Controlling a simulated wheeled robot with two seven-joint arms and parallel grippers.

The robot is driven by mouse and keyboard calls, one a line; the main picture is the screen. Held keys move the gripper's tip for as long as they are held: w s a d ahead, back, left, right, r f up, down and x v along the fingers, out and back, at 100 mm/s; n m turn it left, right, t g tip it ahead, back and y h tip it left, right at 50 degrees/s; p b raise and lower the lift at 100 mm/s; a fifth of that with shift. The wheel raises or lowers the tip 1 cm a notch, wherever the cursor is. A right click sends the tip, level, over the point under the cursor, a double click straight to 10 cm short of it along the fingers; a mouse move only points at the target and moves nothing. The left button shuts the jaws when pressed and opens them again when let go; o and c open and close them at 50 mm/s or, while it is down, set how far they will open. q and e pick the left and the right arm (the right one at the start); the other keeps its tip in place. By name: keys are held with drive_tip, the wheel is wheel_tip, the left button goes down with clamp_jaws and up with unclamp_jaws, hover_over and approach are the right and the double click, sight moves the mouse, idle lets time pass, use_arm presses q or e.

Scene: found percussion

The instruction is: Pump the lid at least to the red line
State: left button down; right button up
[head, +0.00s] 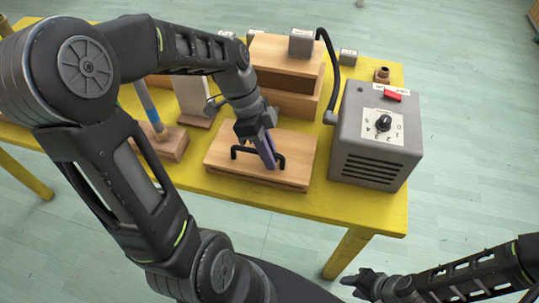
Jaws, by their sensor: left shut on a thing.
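The lid is a flat wooden board (226,177) with a black bar handle (281,168), near the front edge of the yellow table. My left gripper (269,156) reaches down over it, its purple fingers shut on the handle. The lid lies low over a wooden base, and I cannot tell if there is a gap. I cannot make out a red line. My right gripper (361,284) is low in front of the table, away from the lid; its finger opening is unclear.
A grey box (353,127) with a red switch (392,96) and black dial (383,123) stands right of the lid. A black hose (332,75) links it to a wooden box (287,55) behind. A post on a wooden block (170,146) stands left. Yellow table (385,200) edge is in front.

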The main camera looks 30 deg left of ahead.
use_arm(q)
drive_tip(key=shift+w+r, duration=0.25)
drive_tip(key=shift+r, duration=0.35)
drive_tip(key=shift+r+p, duration=0.1)
drive_tip(key=shift+p, duration=0.2)
drive_tip(key=shift+w+a+r+p, duration=0.15)
drive_tip(key=shift+w+r+p, duration=0.2)
drive_tip(key=shift+r, duration=0.1)
drive_tip(key=shift+w+a+r+p, duration=0.15)
drive_tip(key=shift+w+r+p, duration=0.25)
drive_tip(key=shift+r, duration=0.1)
drive_tip(key=c, duration=1.4)
unclamp_jaws()
drive_tip(key=shift+o, duration=0.2)
drive_tip(key=v, duration=0.8)
